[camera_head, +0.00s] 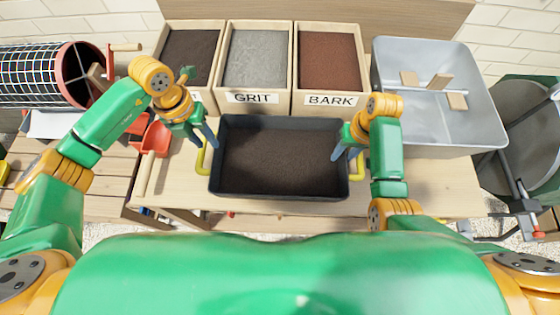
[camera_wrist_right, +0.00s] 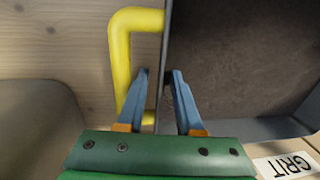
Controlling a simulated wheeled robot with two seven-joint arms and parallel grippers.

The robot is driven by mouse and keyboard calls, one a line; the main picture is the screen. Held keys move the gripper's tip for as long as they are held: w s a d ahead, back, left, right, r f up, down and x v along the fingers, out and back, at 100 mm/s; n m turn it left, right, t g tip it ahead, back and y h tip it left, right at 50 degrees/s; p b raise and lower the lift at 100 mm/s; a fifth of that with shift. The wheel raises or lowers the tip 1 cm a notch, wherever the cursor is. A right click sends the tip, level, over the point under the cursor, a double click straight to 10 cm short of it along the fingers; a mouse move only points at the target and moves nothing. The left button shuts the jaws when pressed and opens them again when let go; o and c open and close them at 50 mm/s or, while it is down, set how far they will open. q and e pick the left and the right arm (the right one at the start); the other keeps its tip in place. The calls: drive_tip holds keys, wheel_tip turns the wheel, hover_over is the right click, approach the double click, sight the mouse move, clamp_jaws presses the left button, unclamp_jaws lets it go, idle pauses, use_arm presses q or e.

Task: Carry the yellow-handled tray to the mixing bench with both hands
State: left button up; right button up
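The dark tray (camera_head: 282,190), filled with brown soil-like material, stands on the wooden bench. Its left yellow handle (camera_head: 203,160) and right yellow handle (camera_head: 357,167) stick out at its short sides. My left gripper (camera_head: 205,142) is open, its blue fingertips just above the left handle. My right gripper (camera_head: 346,152) is open over the tray's right end. In the right wrist view, the right gripper (camera_wrist_right: 159,75) has its fingers apart; one overlaps the yellow handle (camera_wrist_right: 122,60), the other overlaps the tray wall. No handle is visibly clamped.
Behind the tray stand wooden bins: a dark-filled one, a grit bin (camera_head: 256,60) and a bark bin (camera_head: 328,60). A grey metal tub (camera_head: 435,125) with wooden pieces is at the right. A mesh drum (camera_head: 45,75) and red scoop (camera_head: 155,138) are at the left.

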drive_tip(key=shift+r, duration=0.4)
use_arm(q)
drive_tip(key=r, duration=0.5)
drive_tip(key=shift+a, duration=0.3)
use_arm(e)
wheel_tip(320, 180, up, 7)
drive_tip(key=shift+d+f, duration=0.15)
drive_tip(key=shift+d, duration=0.3)
drive_tip(key=shift+s, duration=0.1)
